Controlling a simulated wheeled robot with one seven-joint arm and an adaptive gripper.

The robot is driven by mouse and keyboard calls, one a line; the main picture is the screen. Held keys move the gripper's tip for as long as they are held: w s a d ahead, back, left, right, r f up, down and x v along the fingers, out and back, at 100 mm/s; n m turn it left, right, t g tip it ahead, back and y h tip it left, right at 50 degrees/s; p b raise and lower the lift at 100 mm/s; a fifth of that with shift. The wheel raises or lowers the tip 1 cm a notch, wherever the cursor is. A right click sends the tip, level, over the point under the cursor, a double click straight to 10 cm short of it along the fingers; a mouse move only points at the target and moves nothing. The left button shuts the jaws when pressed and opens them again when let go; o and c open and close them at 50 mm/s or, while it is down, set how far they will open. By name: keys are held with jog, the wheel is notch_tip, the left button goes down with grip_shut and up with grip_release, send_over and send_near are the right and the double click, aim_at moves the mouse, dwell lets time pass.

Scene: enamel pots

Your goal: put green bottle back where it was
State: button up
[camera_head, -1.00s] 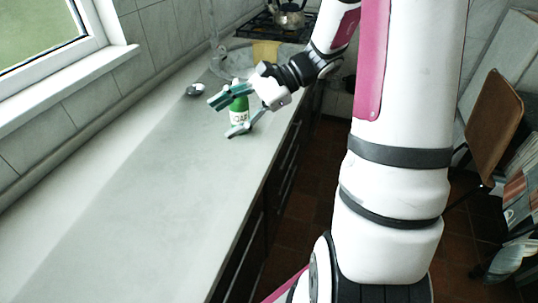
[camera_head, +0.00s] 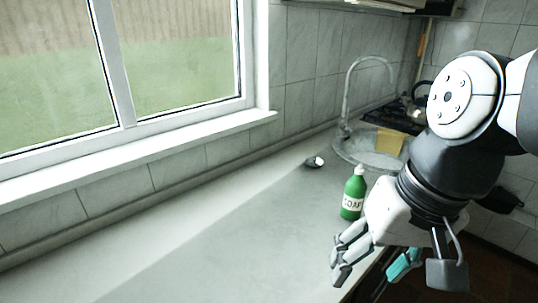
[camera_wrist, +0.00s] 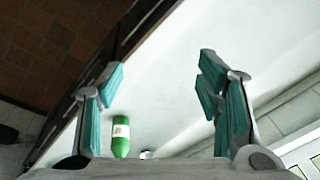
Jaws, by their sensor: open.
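The green bottle (camera_head: 354,196) has a white cap and a white label reading SOAP. It stands upright on the grey counter (camera_head: 230,240), in front of the sink. My gripper (camera_head: 372,262) is open and empty, nearer the camera than the bottle and low over the counter's front edge. My wrist covers part of the space just right of the bottle. In the wrist view, the bottle (camera_wrist: 121,138) shows small and apart from the fingers, near the left finger in the picture. The open gripper (camera_wrist: 160,80) has bare counter beyond it.
A small dark metal dish (camera_head: 314,162) lies on the counter left of the bottle. Behind are the sink (camera_head: 352,150) with its tall tap (camera_head: 346,100) and a yellow object (camera_head: 389,142). The counter's left and near part is clear, bounded by the tiled wall and window.

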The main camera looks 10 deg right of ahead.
jog(key=shift+s+d+r+n+t+h, duration=0.25)
jog(key=shift+s+d+n+t+h, duration=0.15)
jog(key=shift+n, duration=0.2)
jog(key=shift+s+d+r+n+t+h, duration=0.3)
jog(key=shift+s+n+t, duration=0.2)
jog(key=shift+n, duration=0.1)
jog(key=shift+r+p, duration=0.85)
jog(key=shift+r, duration=0.15)
